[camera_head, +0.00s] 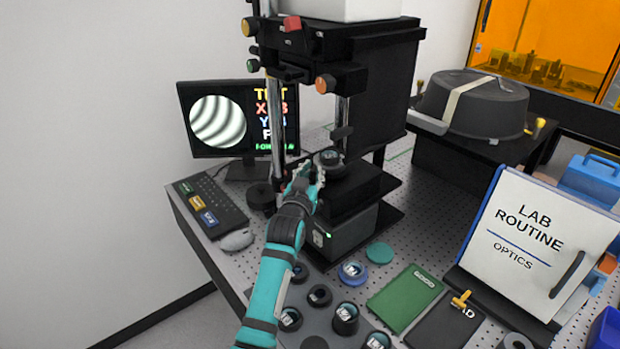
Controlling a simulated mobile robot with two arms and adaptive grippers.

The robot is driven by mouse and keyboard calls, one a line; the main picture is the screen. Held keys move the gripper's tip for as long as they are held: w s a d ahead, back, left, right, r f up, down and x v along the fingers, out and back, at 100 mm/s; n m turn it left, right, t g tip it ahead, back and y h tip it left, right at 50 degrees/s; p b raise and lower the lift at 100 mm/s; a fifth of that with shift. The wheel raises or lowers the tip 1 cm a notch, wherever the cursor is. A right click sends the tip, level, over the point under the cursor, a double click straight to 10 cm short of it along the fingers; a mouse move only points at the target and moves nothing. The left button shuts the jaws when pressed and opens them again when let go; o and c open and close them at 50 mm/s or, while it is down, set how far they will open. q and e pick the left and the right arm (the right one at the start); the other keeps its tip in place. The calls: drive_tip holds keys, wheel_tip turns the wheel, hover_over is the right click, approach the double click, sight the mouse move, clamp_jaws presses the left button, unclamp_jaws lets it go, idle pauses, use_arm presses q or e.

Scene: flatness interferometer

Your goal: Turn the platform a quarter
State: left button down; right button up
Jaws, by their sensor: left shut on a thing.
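The interferometer (384,100) is a tall black stand with metal posts on the perforated bench. Its small round dark platform (333,166) sits low between the posts, on a black stage. My left arm reaches up from the bottom, and my left gripper (308,178) is at the left front side of the platform. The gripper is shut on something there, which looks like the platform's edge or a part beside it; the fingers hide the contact. A monitor (218,119) behind shows curved grey fringes and coloured letters. My right gripper is not in view.
A keyboard (208,205) and grey mouse (237,240) lie left of the arm. Several round optics (345,318) stand at the front, near a green notebook (405,298) and black clipboard (446,322). A white "LAB ROUTINE" binder (538,245) stands at right. A dark domed case (472,104) is behind.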

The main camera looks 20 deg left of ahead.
use_arm(q)
drive_tip(key=shift+a+r+y, duration=0.2)
drive_tip(key=shift+y, duration=0.1)
drive_tip(key=c, duration=1.6)
unclamp_jaws()
drive_tip(key=shift+a, duration=0.1)
drive_tip(key=o, duration=0.3)
drive_tip(key=shift+a+f, duration=0.1)
drive_tip(key=shift+a, duration=0.05)
drive_tip(key=shift+s+d+f, duration=0.1)
drive_tip(key=shift+d, duration=0.1)
drive_tip(key=shift+s+d, duration=0.15)
drive_tip(key=shift+s, duration=0.15)
drive_tip(key=v, duration=1.1)
drive_tip(key=shift+s+a, duration=0.15)
drive_tip(key=shift+a, duration=0.1)
drive_tip(key=shift+c, duration=0.4)
